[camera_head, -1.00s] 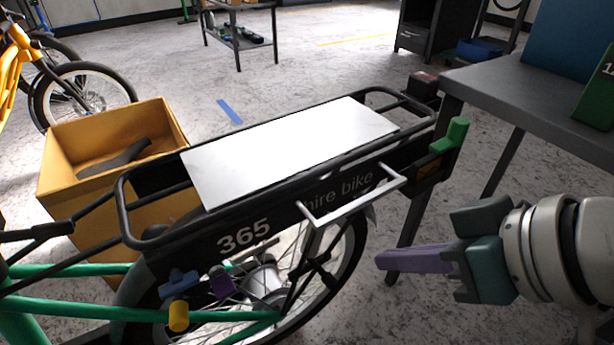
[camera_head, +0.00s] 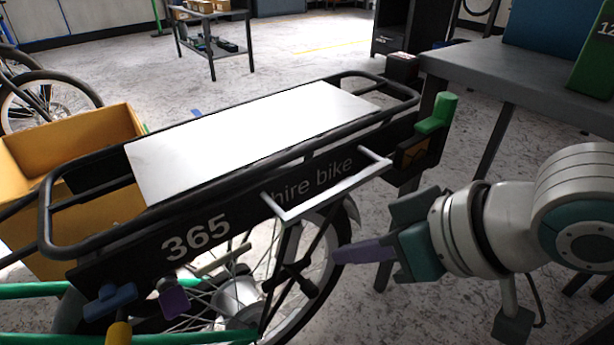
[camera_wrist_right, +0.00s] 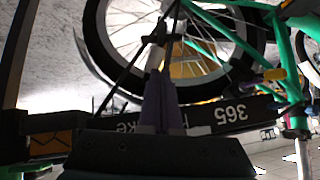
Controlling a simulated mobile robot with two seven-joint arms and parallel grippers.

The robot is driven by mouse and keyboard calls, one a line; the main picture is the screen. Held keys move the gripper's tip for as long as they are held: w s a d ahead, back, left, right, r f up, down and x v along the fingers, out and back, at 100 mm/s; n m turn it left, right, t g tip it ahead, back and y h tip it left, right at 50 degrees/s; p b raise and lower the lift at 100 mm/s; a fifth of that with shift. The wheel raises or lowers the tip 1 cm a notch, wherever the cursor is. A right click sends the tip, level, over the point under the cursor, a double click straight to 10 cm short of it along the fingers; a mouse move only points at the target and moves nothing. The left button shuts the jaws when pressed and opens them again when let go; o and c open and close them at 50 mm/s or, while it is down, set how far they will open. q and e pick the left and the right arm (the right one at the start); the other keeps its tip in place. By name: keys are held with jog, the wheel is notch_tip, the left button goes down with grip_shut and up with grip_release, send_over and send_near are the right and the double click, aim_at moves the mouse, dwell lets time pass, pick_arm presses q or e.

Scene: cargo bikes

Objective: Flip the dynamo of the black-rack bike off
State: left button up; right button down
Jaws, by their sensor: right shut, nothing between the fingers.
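The black-rack bike stands across the head view, with its black rack (camera_head: 300,150) and a side panel reading "365 hire bike". Near its rear wheel are a blue part (camera_head: 110,300), a purple part (camera_head: 172,301) and a yellow part (camera_head: 118,336); I cannot tell for sure which is the dynamo. My right gripper (camera_head: 340,255) has its purple fingers shut and empty. It is to the right of these parts, appearing beside the rear wheel and below the rack. In the right wrist view its fingers (camera_wrist_right: 158,85) point toward the wheel. My left gripper is not in view.
A silver bar handle (camera_head: 335,190) sticks out from the panel, above my right gripper. A green block (camera_head: 437,113) is at the rack's right end. A grey table (camera_head: 520,80) stands at the right. A yellow-orange box (camera_head: 90,140) is behind the bike.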

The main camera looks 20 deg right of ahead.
jog(key=b, duration=0.4)
send_over(306, 281)
jog(key=s+d, duration=0.2)
notch_tip(306, 281, down, 5)
jog(key=f, duration=0.1)
jog(key=f+b, duration=0.1)
jog(key=f, duration=0.1)
jog(key=shift+s+a+f+b, duration=0.15)
jog(key=shift+a+f+b, duration=0.1)
jog(key=shift+b, duration=0.15)
jog(key=shift+r, duration=0.1)
